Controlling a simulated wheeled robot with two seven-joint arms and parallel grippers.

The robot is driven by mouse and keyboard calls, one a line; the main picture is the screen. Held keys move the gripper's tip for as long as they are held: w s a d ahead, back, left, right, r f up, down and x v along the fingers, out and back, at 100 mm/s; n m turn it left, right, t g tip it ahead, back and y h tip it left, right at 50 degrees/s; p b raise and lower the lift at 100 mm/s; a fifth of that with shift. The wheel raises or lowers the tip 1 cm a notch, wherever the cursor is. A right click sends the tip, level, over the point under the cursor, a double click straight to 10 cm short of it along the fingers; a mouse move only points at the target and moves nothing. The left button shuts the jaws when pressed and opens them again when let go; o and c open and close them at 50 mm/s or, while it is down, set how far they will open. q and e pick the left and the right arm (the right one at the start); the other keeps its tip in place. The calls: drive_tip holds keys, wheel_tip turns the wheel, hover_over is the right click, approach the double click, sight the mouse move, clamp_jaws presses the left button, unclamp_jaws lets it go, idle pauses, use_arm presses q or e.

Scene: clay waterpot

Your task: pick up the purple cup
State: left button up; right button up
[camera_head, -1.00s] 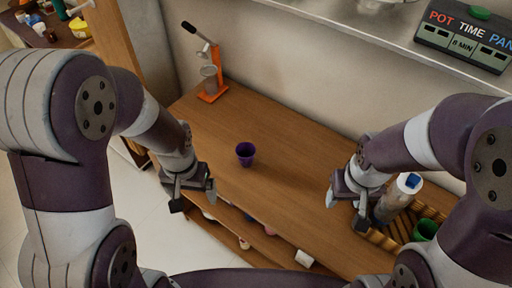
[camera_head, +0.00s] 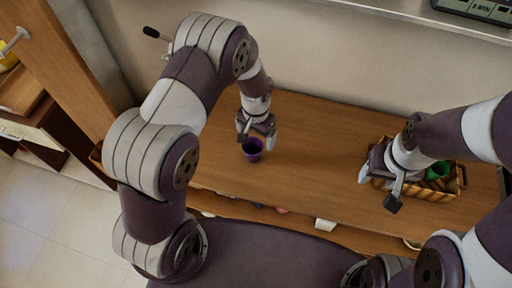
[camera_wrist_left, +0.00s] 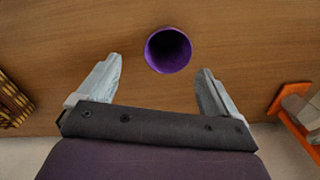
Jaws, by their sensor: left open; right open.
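The purple cup (camera_head: 252,150) stands upright on the wooden table (camera_head: 310,140). My left gripper (camera_head: 257,136) is over the table right at the cup, seen just above it in the head view. In the left wrist view the cup (camera_wrist_left: 168,50) shows its dark open mouth, a little beyond the two spread fingertips of my left gripper (camera_wrist_left: 160,75) and nearer the right one. The left gripper is open and holds nothing. My right gripper (camera_head: 378,188) is open and empty at the table's front right, beside the basket.
A wicker basket (camera_head: 415,190) with a green cup (camera_head: 437,170) stands at the right. An orange stand (camera_wrist_left: 290,105) shows at the right of the left wrist view. A shelf under the table holds small items. The table between cup and basket is clear.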

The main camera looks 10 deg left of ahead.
sight(253, 146)
use_arm(q)
drive_tip(key=f+p, duration=0.1)
drive_tip(key=f, duration=0.2)
drive_tip(key=a+f+p, duration=0.1)
drive_tip(key=f, duration=0.2)
drive_tip(key=shift+a+f+p, duration=0.2)
drive_tip(key=shift+p, duration=0.15)
drive_tip(key=shift+d+f, duration=0.2)
drive_tip(key=shift+f, duration=0.2)
drive_tip(key=shift+a, duration=0.15)
drive_tip(key=c, duration=1)
drive_tip(key=shift+o, duration=0.2)
use_arm(e)
drive_tip(key=r, duration=0.1)
drive_tip(key=a+r, duration=0.1)
drive_tip(key=r, duration=0.1)
drive_tip(key=shift+w, duration=0.1)
use_arm(q)
drive_tip(key=shift+r, duration=0.1)
use_arm(e)
drive_tip(key=shift+d, duration=0.1)
